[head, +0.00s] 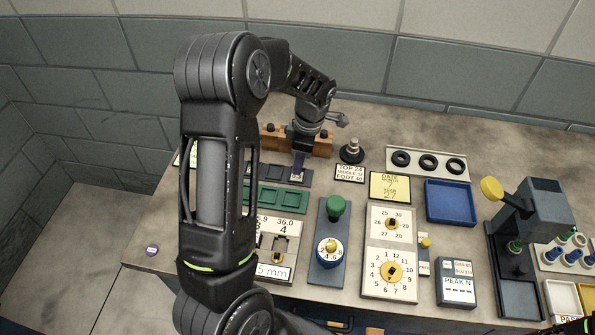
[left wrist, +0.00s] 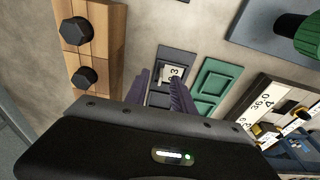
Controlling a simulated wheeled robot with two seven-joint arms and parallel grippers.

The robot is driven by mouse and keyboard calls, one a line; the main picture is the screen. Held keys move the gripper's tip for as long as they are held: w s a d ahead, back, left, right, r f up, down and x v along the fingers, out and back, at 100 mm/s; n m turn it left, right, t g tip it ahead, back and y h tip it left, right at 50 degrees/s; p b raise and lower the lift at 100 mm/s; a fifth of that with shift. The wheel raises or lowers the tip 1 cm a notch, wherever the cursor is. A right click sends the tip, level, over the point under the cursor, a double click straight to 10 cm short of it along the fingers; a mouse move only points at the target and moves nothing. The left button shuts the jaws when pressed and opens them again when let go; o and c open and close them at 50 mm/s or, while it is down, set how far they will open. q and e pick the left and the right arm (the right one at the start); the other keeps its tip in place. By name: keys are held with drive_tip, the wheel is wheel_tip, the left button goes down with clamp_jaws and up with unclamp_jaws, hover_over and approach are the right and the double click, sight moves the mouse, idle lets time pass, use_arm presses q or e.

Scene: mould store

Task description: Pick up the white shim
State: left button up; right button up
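The white shim (left wrist: 173,72) is a small pale plate marked with a dark 3, lying in a dark grey tray (left wrist: 178,56) in the left wrist view. My left gripper (left wrist: 160,80) points down at this tray with its purple fingers apart and nothing seen between them. The fingertips are close to the shim's near edge; I cannot tell whether they touch it. In the head view my left gripper (head: 298,168) is over the grey tray (head: 264,172), and I cannot make out the shim there.
A green tray (head: 262,197) lies in front of the grey one. A wooden block with dark knobs (head: 320,147) stands just behind the gripper. A black-knobbed weight (head: 352,152) and a TOP/MIDDLE/FOOT card (head: 349,173) are to the right. A blue tray (head: 450,203) is farther right.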

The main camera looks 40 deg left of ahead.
use_arm(q)
clamp_jaws()
idle(0.4)
wheel_tip(320, 180, up, 10)
idle(0.7)
idle(0.5)
